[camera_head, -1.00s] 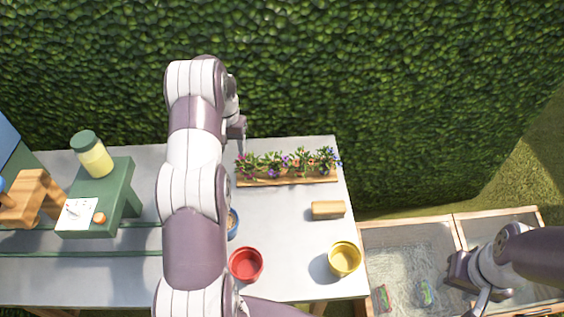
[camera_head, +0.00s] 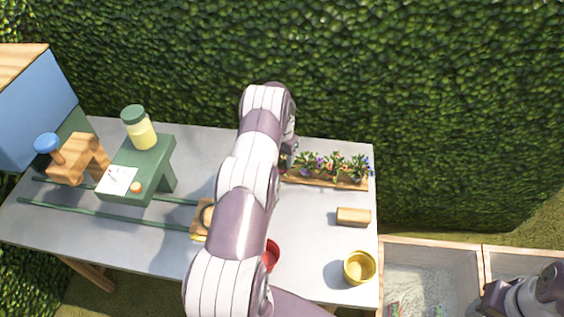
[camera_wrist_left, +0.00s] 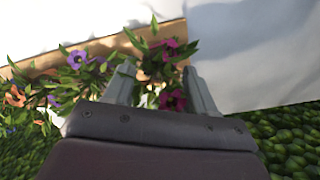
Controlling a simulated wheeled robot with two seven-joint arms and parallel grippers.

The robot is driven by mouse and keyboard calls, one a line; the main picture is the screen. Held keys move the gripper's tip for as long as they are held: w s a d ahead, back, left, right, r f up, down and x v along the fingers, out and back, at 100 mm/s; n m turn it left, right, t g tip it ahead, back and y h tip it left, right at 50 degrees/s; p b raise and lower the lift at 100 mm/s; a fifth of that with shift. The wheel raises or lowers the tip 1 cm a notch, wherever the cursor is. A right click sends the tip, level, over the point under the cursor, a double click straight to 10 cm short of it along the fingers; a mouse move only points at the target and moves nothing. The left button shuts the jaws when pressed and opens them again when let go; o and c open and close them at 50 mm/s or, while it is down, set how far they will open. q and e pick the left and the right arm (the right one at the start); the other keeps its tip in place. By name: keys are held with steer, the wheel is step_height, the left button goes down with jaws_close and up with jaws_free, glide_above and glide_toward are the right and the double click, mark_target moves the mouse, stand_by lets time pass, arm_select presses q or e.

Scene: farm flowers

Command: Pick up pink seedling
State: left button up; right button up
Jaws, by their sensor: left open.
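The pink seedling (camera_wrist_left: 172,100) has magenta blooms and green leaves, seen in the left wrist view. It stands at one end of the wooden planter (camera_wrist_left: 115,45), which also shows in the head view (camera_head: 322,184). My left gripper (camera_wrist_left: 162,82) is open, with its fingers on either side of the magenta blooms. I cannot tell whether they touch the plant. In the head view my left gripper (camera_head: 288,150) is at the planter's left end, and my arm hides much of that end. My right gripper (camera_head: 492,300) is at the lower right, partly cut off.
A green stand (camera_head: 150,165) with a jar is left. A hedge rises behind.

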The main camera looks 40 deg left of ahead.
arm_select(q)
steer(key=shift+w+f, duration=0.1)
steer(key=shift+f, duration=0.1)
steer(key=shift+d+r, duration=0.1)
steer(key=shift+d, duration=0.05)
steer(key=c, duration=0.7)
steer(key=shift+c, duration=1.2)
